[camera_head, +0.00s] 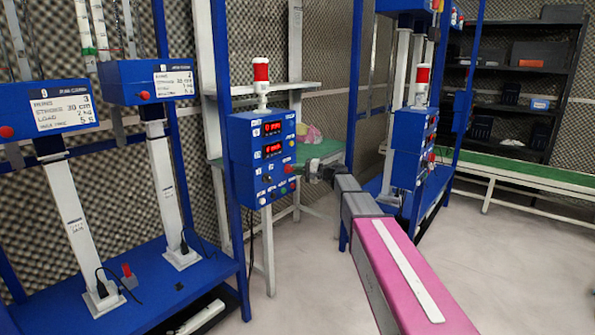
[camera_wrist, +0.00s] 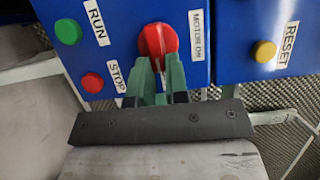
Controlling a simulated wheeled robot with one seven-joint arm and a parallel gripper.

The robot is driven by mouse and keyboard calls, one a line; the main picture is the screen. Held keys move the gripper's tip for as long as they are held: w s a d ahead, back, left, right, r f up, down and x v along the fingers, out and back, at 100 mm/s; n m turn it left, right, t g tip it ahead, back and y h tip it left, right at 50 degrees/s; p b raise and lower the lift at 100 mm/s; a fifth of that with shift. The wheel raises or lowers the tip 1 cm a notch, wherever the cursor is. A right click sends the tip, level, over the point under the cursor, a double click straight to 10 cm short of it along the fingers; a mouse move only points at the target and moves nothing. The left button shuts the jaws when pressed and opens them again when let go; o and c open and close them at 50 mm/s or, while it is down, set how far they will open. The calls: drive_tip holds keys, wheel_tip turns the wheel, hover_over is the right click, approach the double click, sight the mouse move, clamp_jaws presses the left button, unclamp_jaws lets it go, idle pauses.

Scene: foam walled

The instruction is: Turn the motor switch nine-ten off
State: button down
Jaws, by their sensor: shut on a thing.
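The motor switch is a red rotary knob (camera_wrist: 157,42) beside a "MOTOR ON" label in the wrist view. Its grip bar stands nearly upright in that picture. My gripper (camera_wrist: 160,72) has its green fingers close together at the knob's lower end, shut on it. In the head view my gripper (camera_head: 314,173) reaches the right side of the blue control box (camera_head: 240,165), which has two red displays. The knob is hard to make out there. The numbers beside the displays are too small to read surely.
In the wrist view, a green RUN button (camera_wrist: 68,31) and a red STOP button (camera_wrist: 92,82) lie left of the knob. A yellow RESET button (camera_wrist: 263,51) is at right. In the head view, a red-and-white lamp (camera_head: 261,73) tops the box. Open floor (camera_head: 500,245) lies right.

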drive_tip(key=c, duration=1.1)
unclamp_jaws()
drive_tip(key=shift+d, duration=0.1)
drive_tip(key=v, duration=1)
drive_tip(key=shift+d, duration=0.35)
drive_tip(key=shift+s+f, duration=0.1)
